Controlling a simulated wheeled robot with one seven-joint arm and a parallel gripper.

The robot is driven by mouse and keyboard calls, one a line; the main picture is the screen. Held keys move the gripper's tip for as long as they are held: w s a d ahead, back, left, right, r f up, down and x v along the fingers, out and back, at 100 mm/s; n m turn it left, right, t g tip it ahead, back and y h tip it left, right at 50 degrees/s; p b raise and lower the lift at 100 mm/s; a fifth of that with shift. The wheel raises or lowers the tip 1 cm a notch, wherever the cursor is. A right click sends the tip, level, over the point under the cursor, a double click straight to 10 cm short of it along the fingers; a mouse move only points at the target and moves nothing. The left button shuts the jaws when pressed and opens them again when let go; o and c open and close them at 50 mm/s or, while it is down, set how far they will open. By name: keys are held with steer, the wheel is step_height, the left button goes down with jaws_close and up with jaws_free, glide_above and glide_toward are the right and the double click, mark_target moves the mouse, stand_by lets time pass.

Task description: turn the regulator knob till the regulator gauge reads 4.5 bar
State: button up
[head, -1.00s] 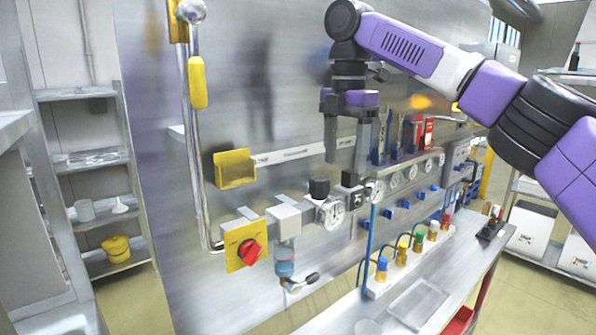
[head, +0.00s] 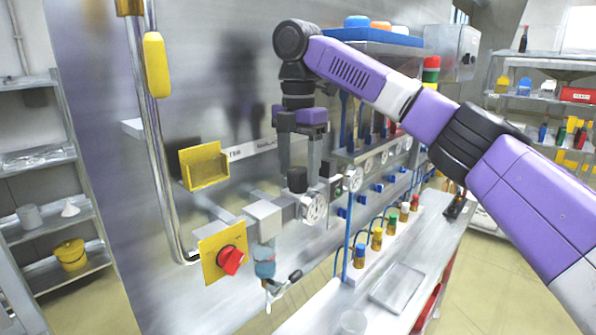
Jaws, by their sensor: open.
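The regulator knob (head: 297,179) is a black cap on top of the regulator body on the steel panel. The regulator gauge (head: 314,208) is a round white dial just below and to the right of the knob; its reading is too small to make out. My gripper (head: 299,170) points down at the knob, with one finger to the left and the other to the right of it. The jaws are open. The fingertips are near the top of the knob, and I cannot tell whether they touch it.
A red rotary switch on a yellow plate (head: 222,252) and a clear filter bowl (head: 264,262) are left of the gauge. A yellow tray (head: 204,166) is on the panel. Coloured fittings (head: 377,238) and a clear tray (head: 397,288) stand on the bench at right.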

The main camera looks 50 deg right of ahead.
steer(key=shift+f, duration=0.55)
jaws_close()
steer(key=c, duration=1.4)
jaws_free()
steer(key=shift+o, duration=0.2)
steer(key=shift+m, duration=0.3)
